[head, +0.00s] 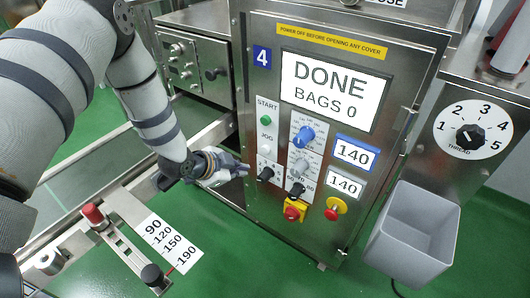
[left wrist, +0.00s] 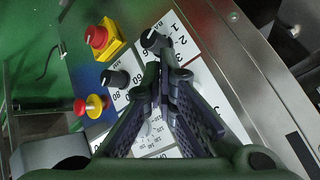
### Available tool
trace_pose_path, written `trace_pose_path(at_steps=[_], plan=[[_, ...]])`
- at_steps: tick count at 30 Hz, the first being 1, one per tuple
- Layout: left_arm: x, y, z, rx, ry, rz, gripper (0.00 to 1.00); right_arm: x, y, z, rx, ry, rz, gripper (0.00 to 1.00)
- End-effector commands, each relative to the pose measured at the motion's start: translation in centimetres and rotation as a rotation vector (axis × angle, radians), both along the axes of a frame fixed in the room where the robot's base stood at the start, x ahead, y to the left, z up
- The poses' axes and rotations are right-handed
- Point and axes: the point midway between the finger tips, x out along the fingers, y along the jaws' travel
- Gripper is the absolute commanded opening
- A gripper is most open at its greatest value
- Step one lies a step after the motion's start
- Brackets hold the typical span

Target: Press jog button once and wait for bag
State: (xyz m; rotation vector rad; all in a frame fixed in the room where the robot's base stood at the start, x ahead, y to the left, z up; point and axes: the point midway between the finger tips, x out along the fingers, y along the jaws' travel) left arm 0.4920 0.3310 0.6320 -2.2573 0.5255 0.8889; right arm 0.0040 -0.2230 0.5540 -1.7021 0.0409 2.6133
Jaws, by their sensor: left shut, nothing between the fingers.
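The control panel (head: 330,160) carries a green START button (head: 266,120). Below it is the JOG label with a small pale jog button (head: 265,149), and lower still a black selector knob (head: 267,173). The screen (head: 335,88) reads "DONE" and "BAGS 0". My left gripper (head: 244,168) is shut and empty, just left of the black knob and below the jog button. The left wrist view shows its fingers (left wrist: 169,68) together in front of the panel; they hide part of it, and I cannot make out the jog button there. No bag is visible. My right gripper is out of view.
A grey bin (head: 414,235) hangs at the panel's lower right, below a thread dial (head: 470,137). A red switch on yellow (head: 293,210) and a red-and-yellow stop button (head: 335,208) sit low on the panel. A rail with a length scale (head: 165,245) lies at lower left.

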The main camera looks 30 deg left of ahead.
Motion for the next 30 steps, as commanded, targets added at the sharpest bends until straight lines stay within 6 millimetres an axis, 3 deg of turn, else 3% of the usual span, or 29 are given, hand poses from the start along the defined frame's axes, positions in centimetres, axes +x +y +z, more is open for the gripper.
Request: trace_pose_path(at_steps=[6, 12, 30], plan=[[3.1, -0.2, -0.6, -0.001, 0.004, 0.002, 0.00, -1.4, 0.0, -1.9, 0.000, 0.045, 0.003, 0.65], [5.2, -0.4, -0.3, 0.000, 0.003, 0.000, 0.00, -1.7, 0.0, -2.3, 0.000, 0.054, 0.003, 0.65], [5.8, -0.5, -0.1, -0.001, 0.002, 0.001, 0.00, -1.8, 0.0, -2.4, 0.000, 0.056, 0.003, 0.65]])
